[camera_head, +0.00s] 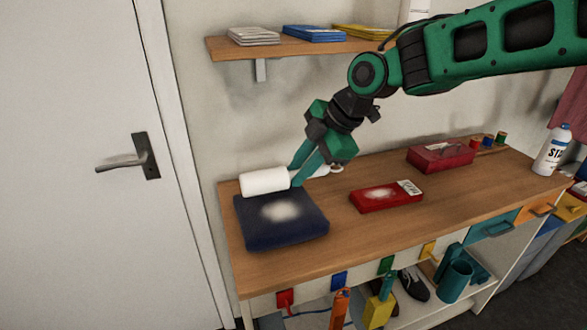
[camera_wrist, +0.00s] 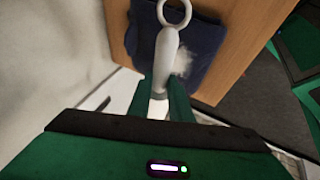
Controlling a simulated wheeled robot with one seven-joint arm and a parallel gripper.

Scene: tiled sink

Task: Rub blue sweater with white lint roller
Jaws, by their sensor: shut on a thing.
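The folded dark blue sweater (camera_head: 300,232) lies flat at the left end of the wooden counter, with a pale, lint-like patch on its top. It also shows in the wrist view (camera_wrist: 208,42). The white lint roller (camera_head: 264,181) is over the sweater's back edge, its roller lying roughly level. I cannot tell whether it touches the cloth. My gripper (camera_head: 296,177) is shut on the lint roller, with the handle between its teal fingers. In the wrist view the roller's grey-white handle (camera_wrist: 164,62) ends in a ring, and the fingers flank it.
A red folded item (camera_head: 386,196) with a pale patch and a red box (camera_head: 440,157) lie right of the sweater. A white bottle (camera_head: 552,150) stands at the far right. A shelf (camera_head: 300,48) hangs above. Bare counter (camera_head: 300,262) lies in front.

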